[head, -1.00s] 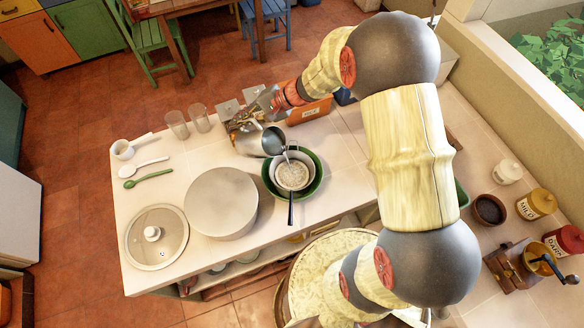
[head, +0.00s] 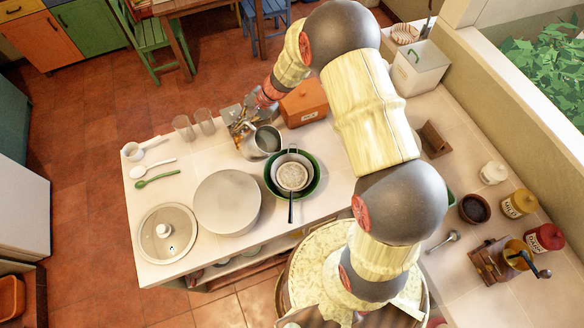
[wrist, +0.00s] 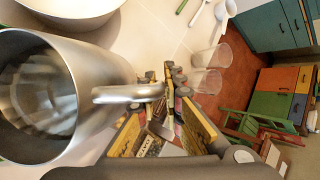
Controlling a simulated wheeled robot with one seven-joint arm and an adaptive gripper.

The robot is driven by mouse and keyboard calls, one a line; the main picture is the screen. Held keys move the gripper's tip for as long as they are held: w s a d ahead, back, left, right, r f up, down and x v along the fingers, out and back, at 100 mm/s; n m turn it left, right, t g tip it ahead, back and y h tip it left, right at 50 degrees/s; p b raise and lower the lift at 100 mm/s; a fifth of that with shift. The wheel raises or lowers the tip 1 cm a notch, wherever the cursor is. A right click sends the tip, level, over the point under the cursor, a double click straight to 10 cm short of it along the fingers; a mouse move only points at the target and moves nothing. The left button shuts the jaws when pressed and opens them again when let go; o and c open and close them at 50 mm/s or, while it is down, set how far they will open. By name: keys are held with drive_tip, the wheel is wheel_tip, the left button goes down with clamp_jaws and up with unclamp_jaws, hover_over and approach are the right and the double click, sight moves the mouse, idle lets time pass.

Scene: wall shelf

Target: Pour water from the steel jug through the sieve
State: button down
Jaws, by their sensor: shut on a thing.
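The steel jug (head: 262,142) stands nearly upright at the left of the sieve, with its open mouth facing up in the head view. In the wrist view the jug (wrist: 95,90) fills the left side, and something clear and shiny shows inside it. My gripper (head: 238,127) is shut on the jug's handle; the wrist view shows the handle between the fingers (wrist: 165,92). The sieve (head: 292,176) rests in a pale bowl inside a green bowl (head: 313,187), its dark handle pointing to the front. Whether water lies under the mesh cannot be told.
An orange box (head: 303,103) is just behind the jug.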

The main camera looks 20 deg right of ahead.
drive_tip(key=shift+w+a+f+p, duration=0.3)
drive_tip(key=shift+w+p, duration=0.1)
drive_tip(key=shift+p, duration=0.45)
drive_tip(key=p, duration=0.1)
drive_tip(key=g+p, duration=0.1)
drive_tip(key=shift+w+a+r+h+p, duration=0.2)
drive_tip(key=shift+r+h+p, duration=0.1)
drive_tip(key=shift+h+p, duration=0.1)
drive_tip(key=shift+w+a+f+m+g+h+p, duration=0.2)
drive_tip(key=shift+w+f+g+h+p, duration=0.2)
drive_tip(key=shift+f+g+p, duration=0.3)
drive_tip(key=shift+w+a+f+m+g+h+p, duration=0.15)
drive_tip(key=shift+w+f+m+g+h+p, duration=0.1)
drive_tip(key=shift+f+g+h+p, duration=0.4)
drive_tip(key=shift+w+a+f+m+g+h+p, duration=0.15)
drive_tip(key=shift+w+a+f+g+h+p, duration=0.15)
drive_tip(key=shift+f+g+p, duration=0.45)
drive_tip(key=shift+d, duration=0.15)
wheel_tip(320, 180, up, 6)
drive_tip(key=shift+f+p, duration=0.1)
drive_tip(key=shift+p, duration=0.8)
drive_tip(key=shift+f, duration=0.1)
